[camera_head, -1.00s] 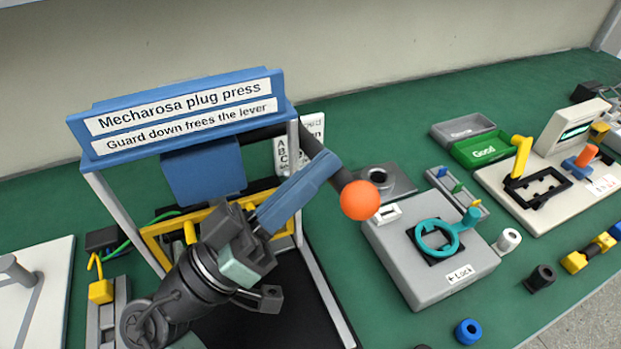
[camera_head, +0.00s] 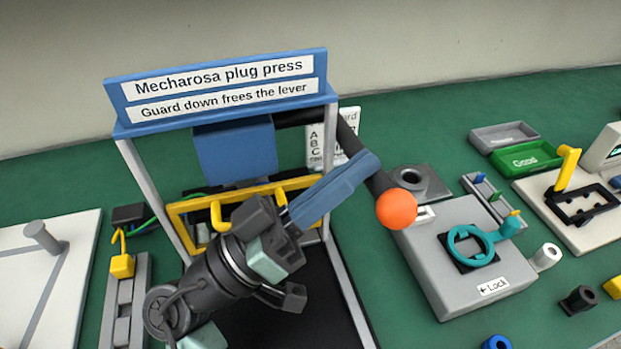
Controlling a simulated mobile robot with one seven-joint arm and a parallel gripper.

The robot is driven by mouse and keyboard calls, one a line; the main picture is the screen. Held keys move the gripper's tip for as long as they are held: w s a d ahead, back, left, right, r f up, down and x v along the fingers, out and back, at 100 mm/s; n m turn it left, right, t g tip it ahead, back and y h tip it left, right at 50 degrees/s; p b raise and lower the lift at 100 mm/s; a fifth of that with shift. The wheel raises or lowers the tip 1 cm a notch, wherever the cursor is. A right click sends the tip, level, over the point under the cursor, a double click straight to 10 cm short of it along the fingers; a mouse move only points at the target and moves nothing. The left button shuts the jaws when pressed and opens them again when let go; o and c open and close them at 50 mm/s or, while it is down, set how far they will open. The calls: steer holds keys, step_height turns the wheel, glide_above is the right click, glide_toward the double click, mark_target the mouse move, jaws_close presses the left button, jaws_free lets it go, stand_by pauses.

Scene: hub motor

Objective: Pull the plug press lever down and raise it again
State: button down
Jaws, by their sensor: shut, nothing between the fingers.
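The blue plug press (camera_head: 222,88) stands left of centre. Its dark lever (camera_head: 352,140) slopes down to the right from the top of the frame and ends in an orange ball (camera_head: 397,209). The yellow guard frame (camera_head: 190,206) sits low between the posts, partly hidden behind my gripper. My gripper (camera_head: 368,164) reaches up and right across the press's front, its blue fingers shut and empty. Their tips overlap the lever just above the ball. I cannot tell whether they touch it. The fingers hide part of the lever.
A grey box with a teal ring (camera_head: 470,246) stands close right of the ball. Grey (camera_head: 503,136) and green (camera_head: 526,158) trays lie at the back right. A yellow plug on a grey rail (camera_head: 123,266) and a white board (camera_head: 40,270) are at the left.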

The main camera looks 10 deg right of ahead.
steer(key=shift+a, duration=0.1)
steer(key=s+a+f+b, duration=0.1)
steer(key=s+a, duration=0.2)
steer(key=a, duration=1.1)
steer(key=shift+s+f, duration=0.15)
steer(key=shift+f, duration=0.05)
steer(key=shift+d, duration=0.1)
